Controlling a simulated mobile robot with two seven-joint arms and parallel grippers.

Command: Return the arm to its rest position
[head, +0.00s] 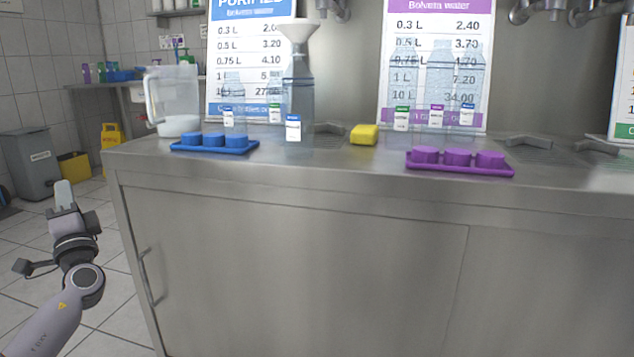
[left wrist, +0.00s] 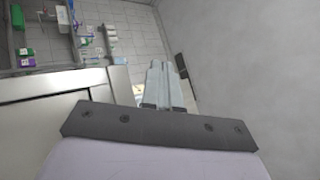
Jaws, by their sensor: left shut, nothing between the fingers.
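My left gripper (head: 64,194) is at the lower left of the head view, pointing up, to the left of the steel counter (head: 300,240) and apart from it. Its fingers are together with nothing between them. The closed fingers also show in the left wrist view (left wrist: 162,84), with tiled floor and wall beyond them. My right gripper is in neither view.
On the counter stand a clear pitcher (head: 172,100), a bottle with a funnel (head: 297,90), a blue cap tray (head: 215,150), a yellow sponge (head: 364,134) and a purple cap tray (head: 460,170). A grey bin (head: 28,165) stands at far left. Open floor surrounds my left gripper.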

